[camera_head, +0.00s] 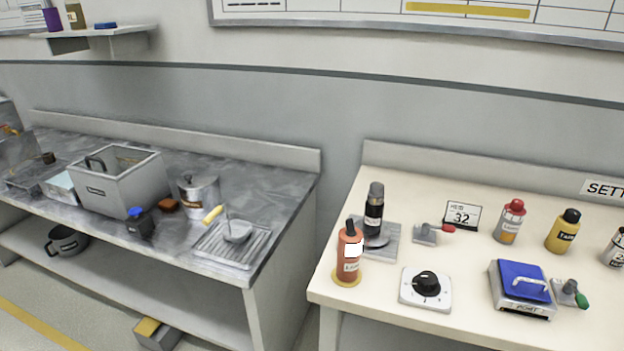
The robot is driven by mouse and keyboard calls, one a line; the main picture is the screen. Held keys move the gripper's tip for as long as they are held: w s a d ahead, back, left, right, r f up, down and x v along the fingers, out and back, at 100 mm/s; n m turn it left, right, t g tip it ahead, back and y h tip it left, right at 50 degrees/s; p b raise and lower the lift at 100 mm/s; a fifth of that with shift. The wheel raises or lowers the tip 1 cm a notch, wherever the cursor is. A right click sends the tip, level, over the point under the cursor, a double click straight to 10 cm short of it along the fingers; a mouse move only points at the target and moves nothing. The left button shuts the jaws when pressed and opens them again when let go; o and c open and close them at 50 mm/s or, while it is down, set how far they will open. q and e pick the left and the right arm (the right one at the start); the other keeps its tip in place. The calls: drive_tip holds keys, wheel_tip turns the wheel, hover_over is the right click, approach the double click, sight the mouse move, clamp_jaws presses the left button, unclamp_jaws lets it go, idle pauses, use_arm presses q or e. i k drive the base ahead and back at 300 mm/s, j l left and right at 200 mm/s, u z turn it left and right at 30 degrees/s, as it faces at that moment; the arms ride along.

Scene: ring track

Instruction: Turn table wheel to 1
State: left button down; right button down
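The table wheel looks to be the black round knob (427,283) on a white square plate (411,297) near the front edge of the cream table (385,189) at the right. Small marks ring the knob, but they are too small to read, so its setting cannot be told. Neither of my grippers is in view.
An orange bottle (348,258) stands left of the knob, and a blue-topped box (522,283) stands to its right. Behind are a dark bottle (374,212), a red-handled tool (428,233) and a card reading 32 (461,216). A grey counter (260,182) stands at the left, beyond a gap.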

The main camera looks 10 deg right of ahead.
sight(426, 283)
drive_tip(key=z, duration=1.2)
